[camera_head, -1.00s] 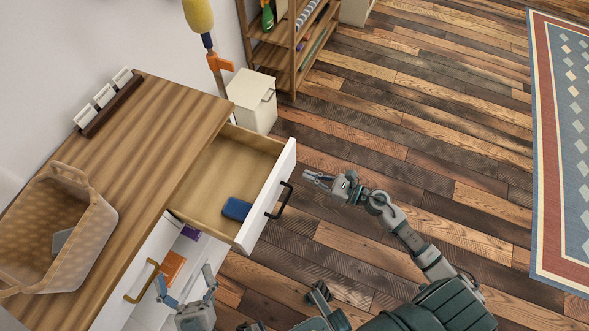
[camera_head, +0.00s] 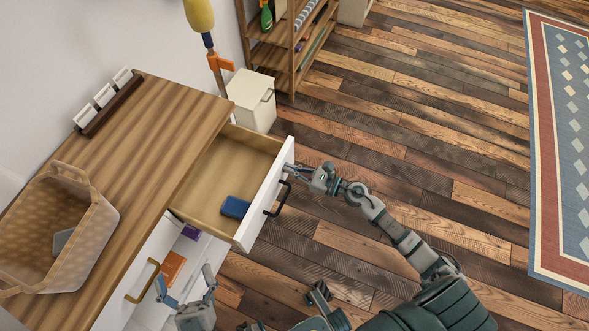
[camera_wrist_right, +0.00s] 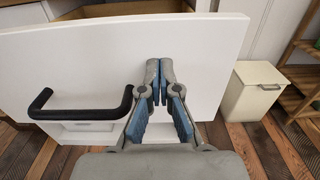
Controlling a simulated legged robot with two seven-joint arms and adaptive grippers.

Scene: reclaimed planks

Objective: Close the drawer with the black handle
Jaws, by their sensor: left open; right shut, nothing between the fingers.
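The drawer with the black handle stands pulled out of the cabinet, its white front (camera_head: 266,196) facing right in the head view. Its black handle (camera_head: 279,199) also shows at the left of the right wrist view (camera_wrist_right: 80,112). A blue block (camera_head: 235,207) lies inside the drawer. My right gripper (camera_head: 288,170) is shut and empty, its fingertips at the drawer front near the far end, beside the handle. In the right wrist view the fingers (camera_wrist_right: 160,68) point at the white panel; contact is not certain. My left gripper (camera_head: 184,284) is open near the lower cabinet front.
A woven basket (camera_head: 88,245) and a small rack (camera_head: 105,103) stand on the wooden cabinet top (camera_head: 130,145). A brass-handled door (camera_head: 150,255) is below. A white bin (camera_head: 252,98) and shelf stand beyond.

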